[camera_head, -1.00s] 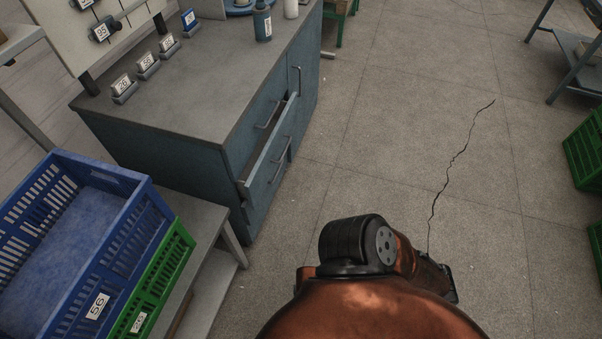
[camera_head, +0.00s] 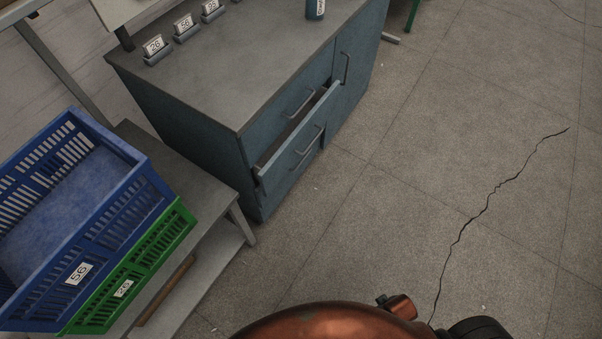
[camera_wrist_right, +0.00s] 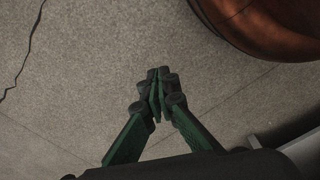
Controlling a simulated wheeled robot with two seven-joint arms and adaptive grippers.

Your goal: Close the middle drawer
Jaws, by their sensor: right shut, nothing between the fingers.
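The blue-grey cabinet (camera_head: 197,129) stands left of centre in the head view, with a grey worktop. Its middle drawer (camera_head: 297,135) is pulled partly out, and its dark inside shows along the top edge. The drawer front has a bar handle (camera_head: 310,142). The drawer above it looks closed. My right gripper (camera_wrist_right: 157,80) shows only in the right wrist view, over bare floor, with its green-and-black fingers together and nothing between them. It is away from the drawer. My left gripper is in neither current view.
A blue crate (camera_head: 128,200) sits on a green crate (camera_head: 176,232) on a low grey table (camera_head: 240,225) at the left. Label holders (camera_head: 186,28) and a blue bottle (camera_head: 315,9) stand on the worktop. The cracked floor (camera_head: 450,140) right of the cabinet is clear.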

